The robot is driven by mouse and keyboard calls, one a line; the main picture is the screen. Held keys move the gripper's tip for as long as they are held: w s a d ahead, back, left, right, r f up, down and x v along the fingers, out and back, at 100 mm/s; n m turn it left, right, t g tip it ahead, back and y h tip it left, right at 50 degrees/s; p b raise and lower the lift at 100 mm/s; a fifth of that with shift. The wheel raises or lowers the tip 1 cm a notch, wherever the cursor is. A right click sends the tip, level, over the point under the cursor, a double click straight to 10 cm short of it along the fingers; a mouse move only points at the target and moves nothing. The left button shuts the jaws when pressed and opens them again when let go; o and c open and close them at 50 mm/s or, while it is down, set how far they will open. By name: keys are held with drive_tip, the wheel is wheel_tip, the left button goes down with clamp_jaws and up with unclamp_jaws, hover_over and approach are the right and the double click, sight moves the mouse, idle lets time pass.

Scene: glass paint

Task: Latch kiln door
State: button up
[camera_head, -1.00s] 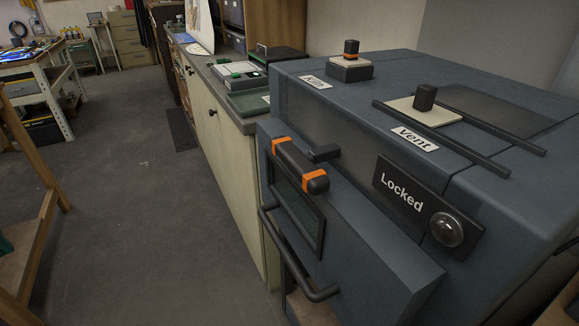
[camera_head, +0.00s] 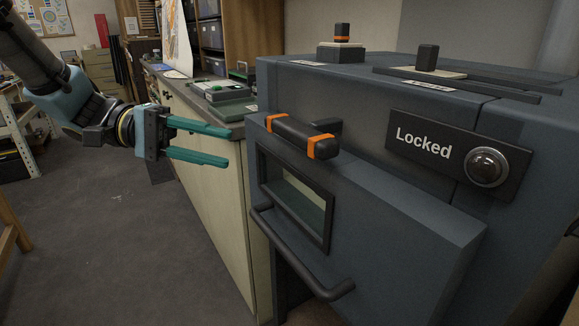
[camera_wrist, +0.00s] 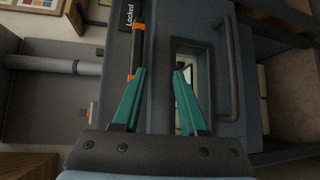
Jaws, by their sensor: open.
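The kiln (camera_head: 390,90) is a dark blue-grey box with its door (camera_head: 385,235) at the front. The door has a small window (camera_head: 295,200) and a bar handle (camera_head: 300,262) below it. A black latch handle with orange bands (camera_head: 301,135) lies across the top of the door. A "Locked" plate (camera_head: 440,125) with a round, unlit-looking lamp (camera_head: 486,167) is to its right. My gripper (camera_head: 229,147) is open and empty, left of the latch handle and apart from it. In the wrist view its teal fingers (camera_wrist: 157,75) point toward the door, near the latch handle (camera_wrist: 137,50) and window.
A cream cabinet (camera_head: 215,180) with a cluttered counter stands left of the kiln. The floor (camera_head: 110,240) in front is clear.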

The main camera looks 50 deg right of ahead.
sight(283, 134)
drive_tip(key=shift+m+g, duration=0.8)
drive_tip(key=shift+g, duration=0.1)
drive_tip(key=r+x, duration=0.1)
drive_tip(key=x, duration=0.3)
drive_tip(key=d+p+x, duration=0.1)
drive_tip(key=x, duration=0.3)
drive_tip(key=r+p+x, duration=0.1)
drive_tip(key=x, duration=0.3)
drive_tip(key=shift+w+d+r, duration=0.1)
drive_tip(key=shift+d+r, duration=0.2)
clamp_jaws()
